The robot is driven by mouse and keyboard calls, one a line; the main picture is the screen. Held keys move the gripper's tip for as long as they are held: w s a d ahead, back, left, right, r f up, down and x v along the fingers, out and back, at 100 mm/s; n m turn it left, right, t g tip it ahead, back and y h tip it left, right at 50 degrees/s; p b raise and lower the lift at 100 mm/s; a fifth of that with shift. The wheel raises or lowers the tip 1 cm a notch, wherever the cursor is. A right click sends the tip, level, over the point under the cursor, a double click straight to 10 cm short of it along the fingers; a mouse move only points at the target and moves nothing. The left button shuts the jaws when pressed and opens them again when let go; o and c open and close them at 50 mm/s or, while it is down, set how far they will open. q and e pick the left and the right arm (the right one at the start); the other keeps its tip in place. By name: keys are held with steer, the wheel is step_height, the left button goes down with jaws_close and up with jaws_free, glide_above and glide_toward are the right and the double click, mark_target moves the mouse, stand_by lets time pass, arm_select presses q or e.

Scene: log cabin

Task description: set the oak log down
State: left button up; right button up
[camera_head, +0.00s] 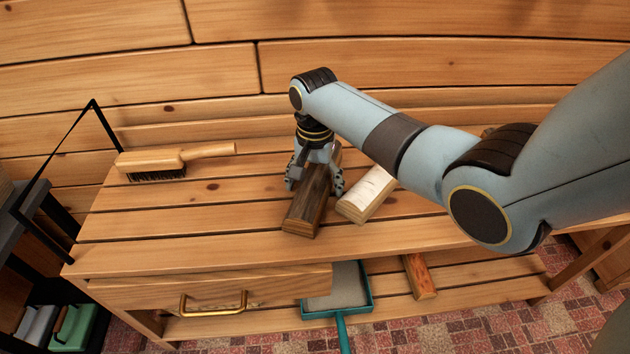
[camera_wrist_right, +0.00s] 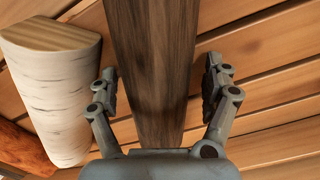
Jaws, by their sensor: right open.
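The oak log (camera_head: 309,207) is a dark brown split piece lying on the slatted wooden bench top. My right gripper (camera_head: 315,182) is over it, pointing down, with one finger on each side of the log. In the right wrist view the oak log (camera_wrist_right: 153,70) runs between the two open fingers of the gripper (camera_wrist_right: 162,88), with a gap visible on both sides. The log's far part is partly hidden by the gripper in the head view. My left gripper is not in view.
A pale birch log (camera_head: 366,194) lies close right of the oak log. A brush (camera_head: 172,160) lies at the left of the bench (camera_head: 150,225). On the lower shelf are a teal dustpan (camera_head: 368,301) and a reddish log (camera_head: 419,277). The bench top between brush and oak log is clear.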

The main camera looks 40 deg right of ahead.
mark_target(315, 173)
step_height(315, 173, up, 12)
steer(key=p, duration=0.4)
steer(key=shift+p, duration=0.35)
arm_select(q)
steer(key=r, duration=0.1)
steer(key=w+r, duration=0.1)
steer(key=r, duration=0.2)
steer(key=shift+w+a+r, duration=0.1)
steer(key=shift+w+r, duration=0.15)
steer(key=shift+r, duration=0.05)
arm_select(e)
steer(key=s+a+r+n+t, duration=0.15)
steer(key=s+n, duration=0.25)
steer(key=s, duration=0.5)
steer(key=s+a+r+n+t, duration=0.1)
steer(key=s+r+n, duration=0.25)
steer(key=s, duration=0.45)
steer(key=s+a+r+n+t, duration=0.15)
steer(key=s+n, duration=0.25)
steer(key=s, duration=0.5)
step_height(315, 173, down, 24)
steer(key=s+d+g+h, duration=0.1)
steer(key=s+d+g, duration=0.1)
steer(key=d, duration=0.1)
steer(key=s+f+g, duration=0.1)
steer(key=s+f, duration=1.5)
steer(key=s, duration=0.3)
steer(key=shift+d+f, duration=0.2)
steer(key=shift+d, duration=0.15)
